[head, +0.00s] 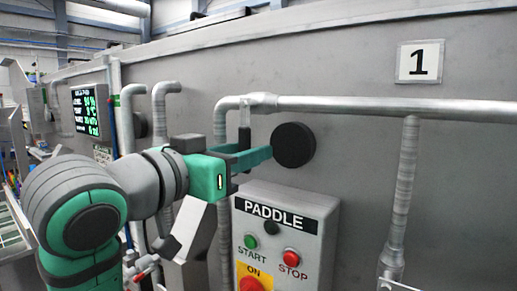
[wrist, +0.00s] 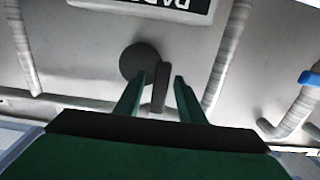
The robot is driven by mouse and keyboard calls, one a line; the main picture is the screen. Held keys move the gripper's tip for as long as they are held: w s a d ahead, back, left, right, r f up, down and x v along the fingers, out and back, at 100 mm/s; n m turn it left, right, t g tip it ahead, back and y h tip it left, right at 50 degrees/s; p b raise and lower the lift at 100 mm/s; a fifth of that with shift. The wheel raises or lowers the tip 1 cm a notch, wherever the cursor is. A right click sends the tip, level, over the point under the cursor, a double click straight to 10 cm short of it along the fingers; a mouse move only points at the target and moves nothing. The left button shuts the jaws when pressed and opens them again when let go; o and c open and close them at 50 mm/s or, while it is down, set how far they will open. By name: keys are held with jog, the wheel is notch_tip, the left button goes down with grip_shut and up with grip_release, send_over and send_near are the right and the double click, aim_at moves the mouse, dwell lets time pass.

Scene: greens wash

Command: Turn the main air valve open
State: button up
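A dark lever (head: 245,117) hangs straight down from the large grey pipe along the tank wall; I take it to be the air valve's handle. My gripper (head: 260,151) reaches toward the wall at the lever's lower end, beside a round black disc (head: 293,145). In the wrist view, the lever (wrist: 161,88) stands between the two green fingers of my gripper (wrist: 161,82). A narrow gap shows on each side, so the fingers are open around it. The disc (wrist: 138,63) is just left of them. In the head view my fingers hide the lever's lower end.
A PADDLE panel (head: 286,235) with green START and red STOP buttons sits just below and right of my gripper. Vertical pipes (head: 403,190) stand along the wall. A display (head: 92,112) is at the left, a number 1 sign (head: 419,62) at upper right.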

jog(key=shift+x, duration=1.95)
jog(key=shift+c, duration=0.2)
